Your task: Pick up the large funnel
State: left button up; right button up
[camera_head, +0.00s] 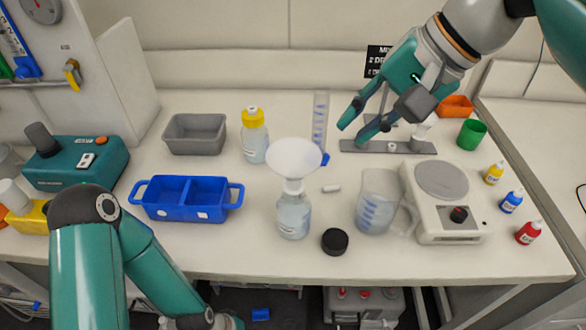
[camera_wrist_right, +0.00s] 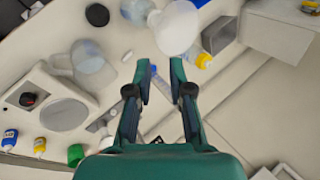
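The large white funnel (camera_head: 293,158) sits mouth up in the neck of a clear bottle (camera_head: 293,217) near the middle of the bench. In the right wrist view the funnel (camera_wrist_right: 174,28) shows beyond my fingertips. My right gripper (camera_head: 356,130) is open and empty, above the bench to the right of the funnel and apart from it. Its two spread fingers also show in the wrist view (camera_wrist_right: 160,70). My left arm crosses the lower left of the head view, and its gripper is out of sight.
A yellow-capped bottle (camera_head: 254,140) and a blue divided tray (camera_head: 187,198) stand left of the funnel. A beaker (camera_head: 379,205), black cap (camera_head: 335,241) and hotplate (camera_head: 440,202) stand right. A graduated cylinder (camera_head: 320,122) stands behind. A metal stand (camera_head: 365,146) lies below my right gripper.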

jog(key=b, duration=0.1)
send_near(293, 159)
notch_tip(293, 159, down, 4)
jog(key=s, duration=0.2)
jog(key=x, duration=0.5)
grip_shut()
